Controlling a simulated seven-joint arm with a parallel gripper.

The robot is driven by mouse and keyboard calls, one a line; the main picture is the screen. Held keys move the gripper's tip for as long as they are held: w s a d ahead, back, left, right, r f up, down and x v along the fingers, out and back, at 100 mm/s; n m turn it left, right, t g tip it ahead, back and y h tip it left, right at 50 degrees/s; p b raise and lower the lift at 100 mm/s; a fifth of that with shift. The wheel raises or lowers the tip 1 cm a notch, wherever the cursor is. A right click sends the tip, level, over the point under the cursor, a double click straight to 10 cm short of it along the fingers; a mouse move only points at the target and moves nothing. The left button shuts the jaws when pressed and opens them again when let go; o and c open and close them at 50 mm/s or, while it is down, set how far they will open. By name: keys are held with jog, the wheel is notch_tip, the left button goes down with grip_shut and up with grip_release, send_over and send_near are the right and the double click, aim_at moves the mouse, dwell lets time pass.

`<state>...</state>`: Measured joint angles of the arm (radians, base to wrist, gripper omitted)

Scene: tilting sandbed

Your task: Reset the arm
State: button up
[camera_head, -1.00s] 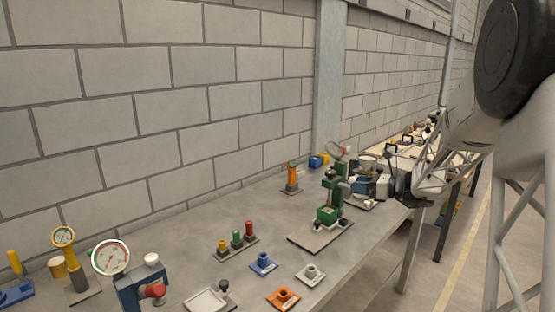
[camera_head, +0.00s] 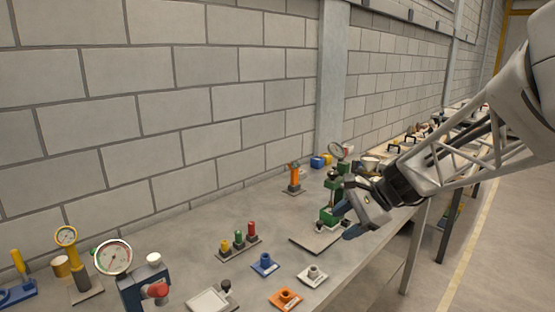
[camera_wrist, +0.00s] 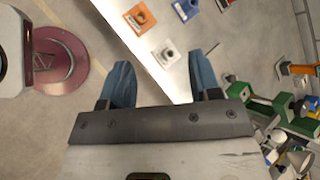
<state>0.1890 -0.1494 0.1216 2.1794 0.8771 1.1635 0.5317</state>
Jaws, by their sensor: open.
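My gripper (camera_head: 347,211) is at the right of the head view, in front of the green press-like device (camera_head: 333,188) and partly hiding it. In the wrist view its two blue fingers (camera_wrist: 161,80) are spread apart with nothing between them. Below them the wrist view shows the bench's front edge and the floor. The arm reaches in from the upper right of the head view.
The grey bench (camera_head: 190,240) holds an orange plate (camera_head: 285,299), a white plate (camera_head: 312,276), a blue plate (camera_head: 265,264), three coloured buttons (camera_head: 239,238) and a pressure gauge (camera_head: 114,258). An orange upright part (camera_head: 294,178) stands behind. Floor (camera_head: 470,270) lies right of the bench.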

jog(key=s+d+f+n+h, duration=0.1)
jog(key=s+n+h, duration=0.3)
jog(key=s, duration=0.9)
jog(key=s+d+f+n+h, duration=0.1)
jog(key=s+f+n+h, duration=0.1)
jog(key=s+n+h, duration=0.3)
jog(key=s+n, duration=0.4)
jog(key=s, duration=0.3)
jog(key=shift+s+d+t, duration=0.25)
jog(key=shift+s+t, duration=0.15)
